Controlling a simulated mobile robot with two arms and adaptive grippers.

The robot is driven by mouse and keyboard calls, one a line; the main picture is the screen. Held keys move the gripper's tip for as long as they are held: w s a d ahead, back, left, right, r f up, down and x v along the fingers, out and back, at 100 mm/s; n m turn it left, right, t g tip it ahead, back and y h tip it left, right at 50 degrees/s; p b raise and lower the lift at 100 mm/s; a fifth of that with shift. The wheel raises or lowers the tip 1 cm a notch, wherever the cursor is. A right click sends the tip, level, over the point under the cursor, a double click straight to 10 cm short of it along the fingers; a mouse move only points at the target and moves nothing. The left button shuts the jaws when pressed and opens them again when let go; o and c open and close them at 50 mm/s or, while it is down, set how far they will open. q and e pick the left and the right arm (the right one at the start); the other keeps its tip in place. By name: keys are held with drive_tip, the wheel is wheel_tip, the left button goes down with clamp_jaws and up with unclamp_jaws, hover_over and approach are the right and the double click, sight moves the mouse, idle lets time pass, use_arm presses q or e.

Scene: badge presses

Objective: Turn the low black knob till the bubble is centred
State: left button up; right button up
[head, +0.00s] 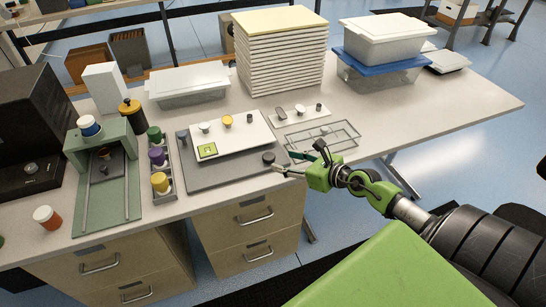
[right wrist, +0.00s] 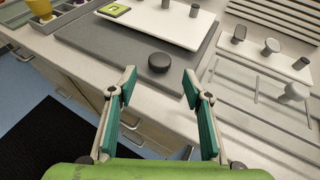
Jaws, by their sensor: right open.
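The low black knob (head: 268,157) sits at the right front corner of a dark grey base plate (head: 222,178). It also shows in the right wrist view (right wrist: 158,62). A white plate (head: 236,141) lies above the base. A yellow-green square level (head: 207,151) is at its front left corner; its bubble is too small to place. My right gripper (head: 282,162) is open and empty, just right of the knob. In the right wrist view, its fingertips (right wrist: 160,77) are apart, with the knob between and slightly beyond them. My left gripper is not in view.
A rack of coloured-cap jars (head: 165,196) and a green press frame (head: 82,152) stand left of the base. A small white plate with posts (head: 300,117) and a clear tray (head: 335,131) lie right. A stack of white sheets (head: 281,55) stands behind.

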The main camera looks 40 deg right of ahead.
sight(269, 156)
drive_tip(key=x, duration=0.6)
drive_tip(key=shift+w+a, duration=0.1)
drive_tip(key=shift+w, duration=0.1)
drive_tip(key=c, duration=1.1)
